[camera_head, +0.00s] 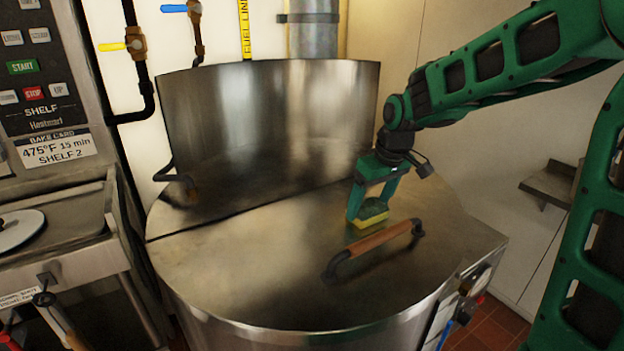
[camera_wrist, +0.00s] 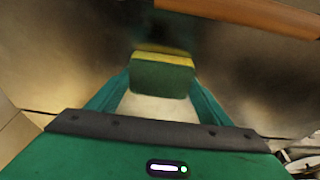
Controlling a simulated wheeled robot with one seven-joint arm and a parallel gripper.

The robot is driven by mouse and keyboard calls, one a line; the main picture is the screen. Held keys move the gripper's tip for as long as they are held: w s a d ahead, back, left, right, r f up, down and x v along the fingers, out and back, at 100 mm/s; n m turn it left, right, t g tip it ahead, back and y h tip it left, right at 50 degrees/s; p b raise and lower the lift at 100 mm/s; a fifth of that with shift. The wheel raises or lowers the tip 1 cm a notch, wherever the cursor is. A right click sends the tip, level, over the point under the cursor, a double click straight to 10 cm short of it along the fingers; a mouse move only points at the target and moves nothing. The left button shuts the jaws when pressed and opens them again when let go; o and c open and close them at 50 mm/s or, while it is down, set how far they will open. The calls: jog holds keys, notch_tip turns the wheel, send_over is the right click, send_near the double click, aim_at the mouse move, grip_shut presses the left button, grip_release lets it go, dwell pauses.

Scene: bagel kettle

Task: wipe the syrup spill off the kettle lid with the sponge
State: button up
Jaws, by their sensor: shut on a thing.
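The large steel kettle has a flat metal lid (camera_head: 270,260) with a wooden handle (camera_head: 380,242) on black brackets. My green gripper (camera_head: 369,215) is over the lid, just behind the handle, pointing down. It is shut on a yellow and green sponge (camera_head: 373,212). The sponge is at or very near the lid surface; I cannot tell whether it touches. In the wrist view the sponge (camera_wrist: 162,75) sits between my fingertips, with the handle (camera_wrist: 260,15) at the upper right. I cannot make out a clear syrup spill; a dark blurred patch lies by the sponge in the wrist view.
A curved steel panel (camera_head: 270,115) rises behind the lid, with a dark handle (camera_head: 178,182) at its left. An oven control panel (camera_head: 40,80) and counter stand at the left. A small wall shelf (camera_head: 548,184) is at the right. The front left of the lid is clear.

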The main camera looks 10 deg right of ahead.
jog(key=shift+r, duration=4.05)
